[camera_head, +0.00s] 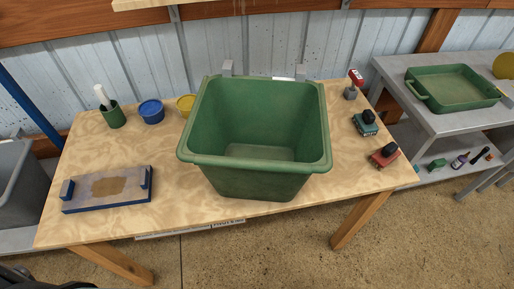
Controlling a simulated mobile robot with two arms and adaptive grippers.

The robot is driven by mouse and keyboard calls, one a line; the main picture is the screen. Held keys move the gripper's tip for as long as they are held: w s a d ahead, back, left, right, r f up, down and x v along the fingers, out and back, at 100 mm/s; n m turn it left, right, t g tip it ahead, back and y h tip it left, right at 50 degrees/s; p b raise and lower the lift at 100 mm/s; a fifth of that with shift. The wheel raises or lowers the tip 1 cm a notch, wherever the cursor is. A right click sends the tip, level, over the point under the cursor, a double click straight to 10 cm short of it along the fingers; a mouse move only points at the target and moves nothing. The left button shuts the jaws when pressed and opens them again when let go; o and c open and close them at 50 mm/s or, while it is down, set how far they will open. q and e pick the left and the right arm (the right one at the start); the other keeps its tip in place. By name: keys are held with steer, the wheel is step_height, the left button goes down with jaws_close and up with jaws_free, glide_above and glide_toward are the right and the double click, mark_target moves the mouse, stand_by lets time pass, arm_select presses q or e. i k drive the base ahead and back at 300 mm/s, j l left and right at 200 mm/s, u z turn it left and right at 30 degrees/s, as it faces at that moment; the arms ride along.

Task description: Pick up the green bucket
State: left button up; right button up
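The green bucket (258,177) is a large, open, square tub with a thick rim. It stands upright near the middle of the wooden table (180,205), its front reaching close to the table's front edge. It looks empty inside. Two small grey upright pieces (228,68) show at its back rim; I cannot tell if they belong to it. Neither of my grippers shows in the head view.
Right are a red drill (355,78) and battery-like tools (384,155). A grey bench (440,121) holds a green tray (455,90).

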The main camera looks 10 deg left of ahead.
mark_target(258, 138)
steer(key=l+u, duration=0.2)
steer(key=l, duration=0.2)
steer(key=l+u, duration=0.25)
steer(key=k+l+u, duration=0.2)
steer(key=l, duration=0.3)
steer(key=l+u, duration=0.25)
steer(key=k+l+u, duration=0.2)
steer(key=l, duration=0.2)
steer(key=k+l+u, duration=0.25)
steer(key=i+l, duration=0.1)
